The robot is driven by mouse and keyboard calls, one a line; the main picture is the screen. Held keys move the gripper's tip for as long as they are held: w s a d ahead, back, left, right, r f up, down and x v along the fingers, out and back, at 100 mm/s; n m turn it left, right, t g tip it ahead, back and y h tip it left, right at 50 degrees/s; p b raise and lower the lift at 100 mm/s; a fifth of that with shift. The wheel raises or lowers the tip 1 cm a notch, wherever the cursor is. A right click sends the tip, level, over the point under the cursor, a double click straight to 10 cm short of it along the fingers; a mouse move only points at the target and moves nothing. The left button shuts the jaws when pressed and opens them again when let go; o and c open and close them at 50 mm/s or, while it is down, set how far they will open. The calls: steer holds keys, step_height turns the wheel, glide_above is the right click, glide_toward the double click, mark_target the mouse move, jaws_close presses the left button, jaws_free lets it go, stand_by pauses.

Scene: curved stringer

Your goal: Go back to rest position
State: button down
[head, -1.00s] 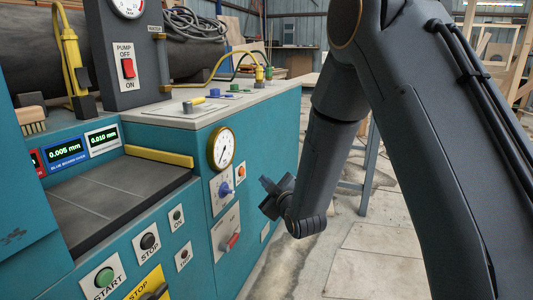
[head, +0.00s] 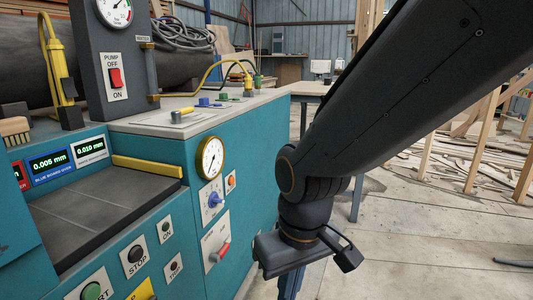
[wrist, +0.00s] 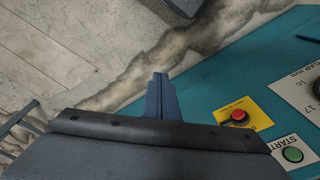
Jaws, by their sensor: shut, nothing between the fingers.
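My gripper (head: 289,288) hangs below my wrist at the bottom edge of the head view, partly cut off by the frame. Its blue-grey fingers (wrist: 160,97) show in the wrist view, closed together with nothing between them. They point over the floor, apart from the teal machine (head: 262,190). My arm is bent, with the wrist low in front of the machine's right end. The machine's round gauge (head: 210,158), blue knob (head: 213,200) and red-handled lever (head: 221,252) are to the left of my wrist.
The green START button (wrist: 292,155) and red stop button (wrist: 239,116) are right of the fingers in the wrist view. A bench (head: 305,87) stands behind. Wooden frames (head: 480,140) and scattered planks are at the right. Concrete floor (head: 430,245) is open at right.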

steer(key=s+d+r+m+p, duration=0.2)
steer(key=d+r+p, duration=0.5)
steer(key=p, duration=0.5)
steer(key=s+d+r+m+g+h+p, duration=0.1)
steer(key=s+d+r+m+p, duration=0.1)
steer(key=d+r+p, duration=0.6)
step_height(320, 180, up, 4)
steer(key=m+p, duration=0.1)
steer(key=p, duration=0.2)
steer(key=shift+s+d+f+p, duration=0.25)
steer(key=shift+s+d+p, duration=0.05)
steer(key=shift+p, duration=0.05)
steer(key=shift+m, duration=0.3)
